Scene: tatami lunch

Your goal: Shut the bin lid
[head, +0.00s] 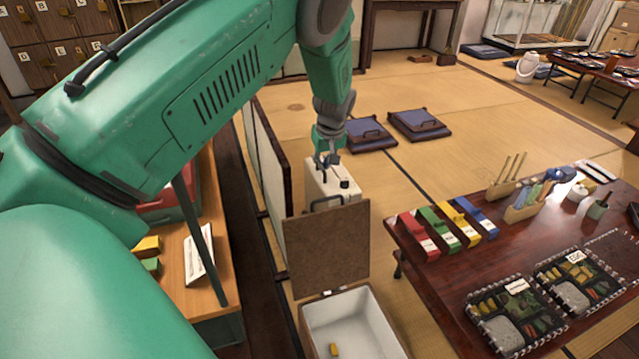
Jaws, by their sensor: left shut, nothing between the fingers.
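The bin (393,336) is a white-lined box on the floor at the bottom middle of the head view. A small yellow block (333,349) lies inside it. Its brown lid (328,252) stands open, upright at the bin's far edge. My left gripper (328,162) is shut and empty, pointing down beyond the lid, above a cream container (346,189) with a dark knob. I cannot tell whether the fingertips touch the container. The gripper looks apart from the lid. My right gripper is not in view.
A dark low table (436,277) stands to the right, with coloured boxes, utensil holders and lunch boxes (515,312). A wooden counter (205,299) is at the left, beside a folding screen (268,150). Floor cushions (419,122) lie behind; tatami between them is clear.

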